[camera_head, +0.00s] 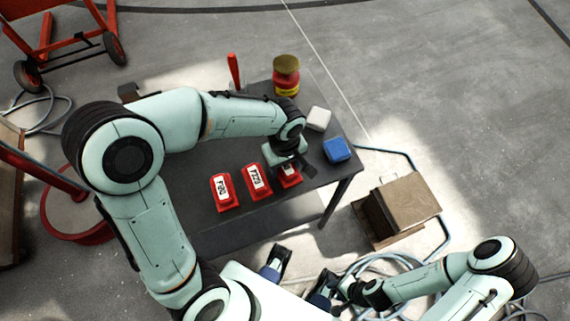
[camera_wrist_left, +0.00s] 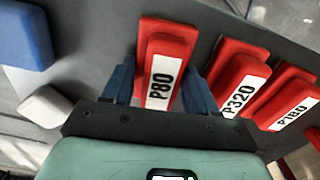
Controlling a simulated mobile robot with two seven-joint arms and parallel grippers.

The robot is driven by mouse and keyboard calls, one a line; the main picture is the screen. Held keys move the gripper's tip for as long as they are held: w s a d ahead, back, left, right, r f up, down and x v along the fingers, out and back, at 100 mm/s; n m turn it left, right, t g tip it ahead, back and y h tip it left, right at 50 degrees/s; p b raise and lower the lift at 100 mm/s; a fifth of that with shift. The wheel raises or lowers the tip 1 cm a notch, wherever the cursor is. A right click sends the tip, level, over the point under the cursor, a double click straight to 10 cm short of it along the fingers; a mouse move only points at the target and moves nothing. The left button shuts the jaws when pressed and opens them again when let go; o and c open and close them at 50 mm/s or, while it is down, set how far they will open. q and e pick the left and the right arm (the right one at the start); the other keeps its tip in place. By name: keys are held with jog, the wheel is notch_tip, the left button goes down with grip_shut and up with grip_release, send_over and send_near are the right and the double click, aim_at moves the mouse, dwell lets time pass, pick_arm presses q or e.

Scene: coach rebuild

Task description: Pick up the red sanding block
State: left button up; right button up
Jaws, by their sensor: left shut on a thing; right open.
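The red sanding block marked P80 (camera_wrist_left: 162,60) stands between the two blue fingers of my left gripper (camera_wrist_left: 159,88) in the left wrist view. The gripper is shut on it. In the head view, my left gripper (camera_head: 290,165) hides most of this red block (camera_head: 291,181), at the right end of the row on the dark table (camera_head: 195,165). Two more red sanding blocks stand beside it: P320 (camera_head: 257,181) in the middle and P180 (camera_head: 224,192) at the left. My right gripper (camera_head: 327,287) is open and empty, low in the head view, away from the table.
A blue block (camera_head: 337,150) and a white block (camera_head: 318,118) lie near the table's right edge. A red jar with a gold lid (camera_head: 286,76) and a red handle (camera_head: 234,70) are at the back. A cardboard box (camera_head: 405,204) and hoses lie on the floor at right.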

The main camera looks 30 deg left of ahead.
pick_arm(q)
notch_tip(320, 180, up, 20)
jog(key=p, duration=0.3)
jog(key=shift+o, duration=1)
jog(key=shift+f, duration=0.1)
